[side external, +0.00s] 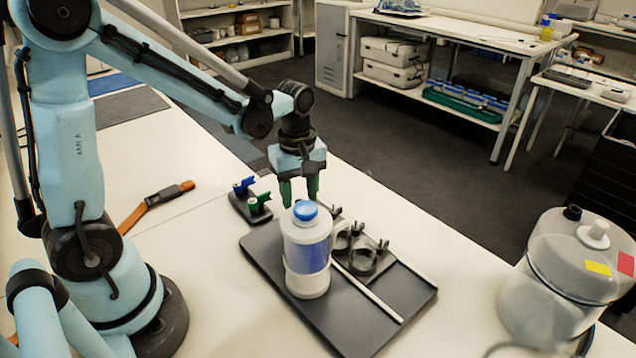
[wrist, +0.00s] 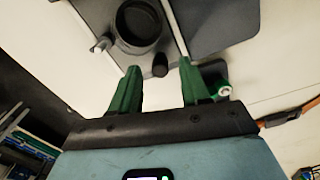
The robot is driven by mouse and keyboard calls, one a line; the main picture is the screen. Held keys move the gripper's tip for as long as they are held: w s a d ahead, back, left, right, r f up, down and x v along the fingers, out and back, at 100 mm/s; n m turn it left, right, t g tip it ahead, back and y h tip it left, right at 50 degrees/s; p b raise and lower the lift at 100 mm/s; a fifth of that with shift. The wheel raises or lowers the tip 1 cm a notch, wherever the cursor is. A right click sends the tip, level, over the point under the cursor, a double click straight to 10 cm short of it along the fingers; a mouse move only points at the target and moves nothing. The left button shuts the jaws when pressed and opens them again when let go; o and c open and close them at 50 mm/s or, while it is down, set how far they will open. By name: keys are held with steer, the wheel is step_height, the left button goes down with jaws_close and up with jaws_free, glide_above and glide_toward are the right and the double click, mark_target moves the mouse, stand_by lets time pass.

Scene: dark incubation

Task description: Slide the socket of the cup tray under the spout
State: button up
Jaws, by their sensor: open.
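The cup tray (side external: 388,256) is dark, with round ring sockets and small upright knobs, and sits on a dark base plate (side external: 408,303) beside a pale metal rail. In the wrist view, one round dark socket (wrist: 138,24) lies just beyond the fingers, with a black knob (wrist: 160,66) near the fingertips. A white bottle (side external: 307,252) with a blue cap and blue band stands upright on the plate and hides part of the tray. I cannot make out a spout. My gripper (side external: 299,194) points down, open and empty, above the plate's far edge; its green fingers also show in the wrist view (wrist: 158,68).
A small black block (side external: 245,212) with blue and green valve handles stands left of the plate. An orange-handled tool (side external: 160,196) lies further left. A large translucent carboy (side external: 565,285) stands at the right. White tabletop between carboy and plate is clear.

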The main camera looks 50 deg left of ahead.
steer(key=shift+f, duration=0.9)
steer(key=shift+c, duration=0.4)
jaws_close()
steer(key=shift+a, duration=0.1)
